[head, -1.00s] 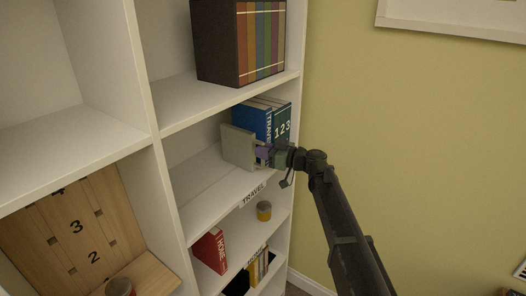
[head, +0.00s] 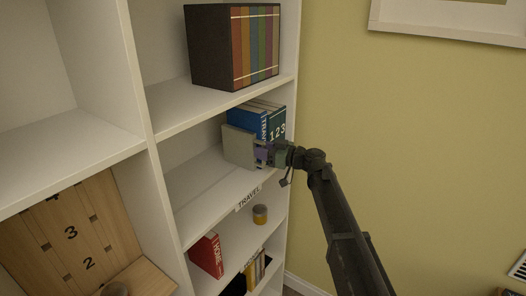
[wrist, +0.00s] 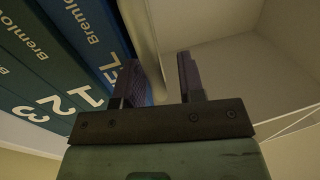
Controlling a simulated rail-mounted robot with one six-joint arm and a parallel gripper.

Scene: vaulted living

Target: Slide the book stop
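The book stop (head: 238,147) is a pale grey-beige upright plate on the shelf labelled TRAVEL, just left of the books. The blue travel book (head: 243,119) and teal numbered books (head: 277,124) stand against the right side of that compartment. My gripper (head: 260,153) is at the stop's front edge. In the wrist view, the stop's plate (wrist: 147,45) runs between the two fingers of my gripper (wrist: 160,80). The left finger is between the plate and the books, close to the plate. A gap shows between the plate and the right finger. The stop's base is hidden.
A dark box of coloured volumes (head: 235,48) stands on the shelf above. Below are a small yellow-grey jar (head: 260,214) and a red book (head: 206,254). Shelf surface left of the stop is clear. The shelf's right side panel stands close beside the books.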

